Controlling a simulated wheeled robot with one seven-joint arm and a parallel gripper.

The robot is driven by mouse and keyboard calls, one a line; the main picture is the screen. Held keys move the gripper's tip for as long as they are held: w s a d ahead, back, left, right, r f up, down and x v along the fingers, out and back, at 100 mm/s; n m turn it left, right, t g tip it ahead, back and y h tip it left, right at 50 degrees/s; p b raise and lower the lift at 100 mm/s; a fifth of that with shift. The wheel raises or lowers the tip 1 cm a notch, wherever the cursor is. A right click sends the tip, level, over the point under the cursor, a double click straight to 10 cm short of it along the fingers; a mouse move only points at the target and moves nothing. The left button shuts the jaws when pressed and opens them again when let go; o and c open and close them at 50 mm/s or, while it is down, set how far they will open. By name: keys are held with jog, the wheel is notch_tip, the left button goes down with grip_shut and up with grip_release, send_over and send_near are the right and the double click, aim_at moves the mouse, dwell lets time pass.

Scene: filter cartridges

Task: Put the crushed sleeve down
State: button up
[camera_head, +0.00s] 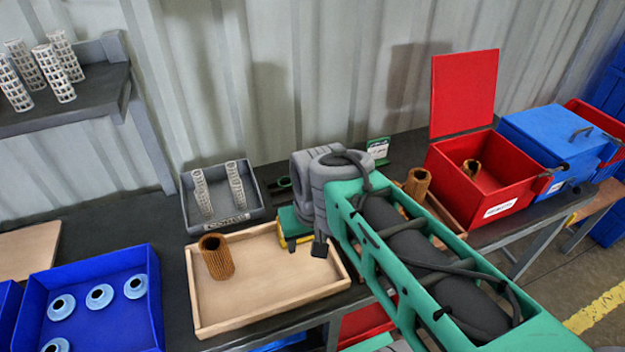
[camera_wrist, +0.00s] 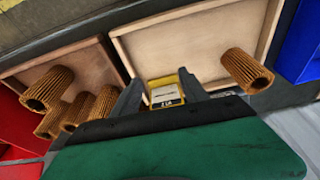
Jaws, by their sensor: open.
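A brown pleated sleeve (camera_head: 217,257) stands in the near wooden tray (camera_head: 262,309), at its left. It also shows at the right in the wrist view (camera_wrist: 246,72). Another brown sleeve (camera_head: 470,168) is inside the open red box (camera_head: 482,208). I cannot tell which sleeve is crushed. My gripper (camera_head: 306,245) is over the right back part of the near tray, apart from the sleeve there. Its jaws are open with no sleeve between them; a yellow-framed label (camera_wrist: 166,90) shows between the fingers in the wrist view. My arm hides part of the bench.
Several sleeves (camera_wrist: 103,104) are in a second wooden tray, partly behind my arm. A grey bin (camera_head: 226,219) holds two white mesh cores. A blue bin (camera_head: 97,327) holds several pale blue caps. The red box's lid (camera_head: 464,93) stands up beside a closed blue box (camera_head: 548,140).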

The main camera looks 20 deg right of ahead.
jog(key=o, duration=0.3)
jog(key=w+d+r+m+g+p, duration=0.1)
jog(key=w+d+r+m+p, duration=0.1)
jog(key=w, duration=0.7)
jog(key=shift+w+d+r, duration=0.4)
jog(key=shift+d+r, duration=0.05)
jog(key=shift+d, duration=0.35)
jog(key=o, duration=0.3)
jog(key=w+d+f+m+g+p, duration=0.1)
jog(key=w+d+f+m+p, duration=0.1)
jog(key=w+d, duration=0.3)
jog(key=w+f, duration=0.1)
jog(key=w, duration=0.3)
jog(key=shift+d+m, duration=0.2)
jog(key=shift+m, duration=0.1)
jog(key=shift+m+g, duration=0.4)
jog(key=shift+m, duration=0.3)
jog(key=w+d+f+p, duration=0.1)
jog(key=f, duration=0.3)
jog(key=w+d+f+p, duration=0.1)
jog(key=f, duration=0.3)
jog(key=w+d+f+p, duration=0.1)
jog(key=w+f, duration=0.1)
jog(key=f, duration=0.2)
